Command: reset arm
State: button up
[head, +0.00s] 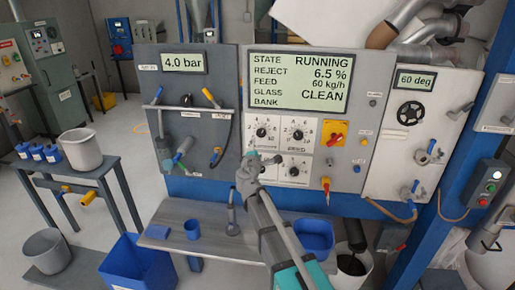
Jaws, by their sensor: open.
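My arm reaches up from the bottom of the head view, over the grey bench (170,212), to the control panel. My gripper (264,156) is in front of the dials on the middle panel (365,150). It is open, and I see nothing held in it. It overlaps the lower left dial area, and I cannot tell whether it touches the panel. The upper left dial (262,133) and upper right dial (298,130) show above it. The lower right dial (293,171) is to its right.
The display (299,82) reads RUNNING, 6.5 %, 60 kg/h, CLEAN. Levers and hoses stick out of the left panel (225,110). A blue cup (193,229) and blue tray (314,238) are at the bench. A blue bin (138,266) stands lower left. Open floor shows at left.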

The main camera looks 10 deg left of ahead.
jog(key=s+d+f+m+g+h+b, duration=0.1)
jog(key=s+d+f+m+g+h, duration=0.35)
jog(key=d, duration=0.75)
jog(key=s+d+f+m+g+h+b, duration=0.1)
jog(key=s+d+f+m+g+h, duration=0.1)
jog(key=s+d+f+m+g, duration=0.45)
jog(key=s+d+f+m+g+y, duration=0.3)
jog(key=s+d+f+m, duration=0.1)
jog(key=s, duration=0.5)
jog(key=s+d+f+m+g+y+b, duration=0.1)
jog(key=s+d+f+m+g+y, duration=0.3)
jog(key=s, duration=0.5)
notch_tip(320, 180, down, 2)
jog(key=shift+s+d+f+m, duration=0.25)
jog(key=shift+s+d+m, duration=0.1)
jog(key=shift+d+m, duration=0.55)
jog(key=shift+a, duration=0.1)
dwell(3.2)
